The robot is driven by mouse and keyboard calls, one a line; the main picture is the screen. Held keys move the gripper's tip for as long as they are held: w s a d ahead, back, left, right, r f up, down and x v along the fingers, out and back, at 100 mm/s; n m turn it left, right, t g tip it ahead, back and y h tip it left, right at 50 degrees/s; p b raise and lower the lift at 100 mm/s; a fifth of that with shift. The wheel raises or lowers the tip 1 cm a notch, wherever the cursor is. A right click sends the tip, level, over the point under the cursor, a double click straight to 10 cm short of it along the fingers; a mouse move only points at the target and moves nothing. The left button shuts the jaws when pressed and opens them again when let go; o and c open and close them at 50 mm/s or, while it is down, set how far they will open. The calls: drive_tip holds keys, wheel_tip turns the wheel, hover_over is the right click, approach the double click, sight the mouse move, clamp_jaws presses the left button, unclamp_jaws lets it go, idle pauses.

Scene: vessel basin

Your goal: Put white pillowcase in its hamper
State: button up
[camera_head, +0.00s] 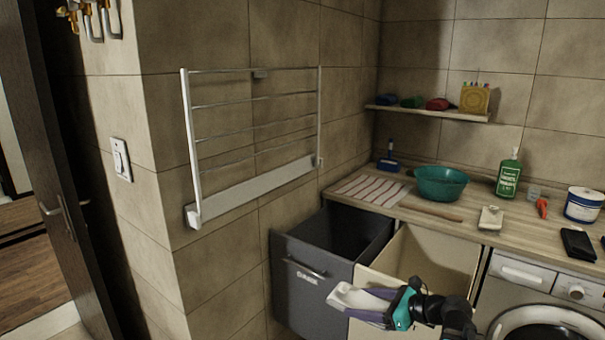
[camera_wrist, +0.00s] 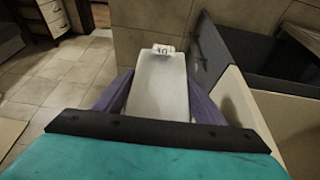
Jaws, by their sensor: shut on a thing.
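A white folded cloth (camera_head: 352,297), which looks like the pillowcase, is held in my gripper (camera_head: 372,304). In the wrist view the cloth (camera_wrist: 158,110) lies between my purple fingers, with a small printed tag at its far end. My gripper is shut on it. A cream hamper (camera_head: 440,250) stands open under the counter, and my gripper is at its front side; part of its front is hidden by my arm. A dark grey open hamper (camera_head: 300,284), with a handle and a label that seems to read DARK, stands to its left.
The wooden counter (camera_head: 440,212) holds a teal bowl (camera_head: 441,184), a striped cloth, a green bottle (camera_head: 508,175) and small items. A washing machine (camera_head: 540,315) stands right of the hampers. A drying rack (camera_head: 255,140) hangs on the wall. Open tiled floor (camera_wrist: 80,75) shows at left in the wrist view.

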drive_tip(key=shift+f+b, duration=1.9)
drive_tip(key=shift+f, duration=0.35)
drive_tip(key=shift+s, duration=0.15)
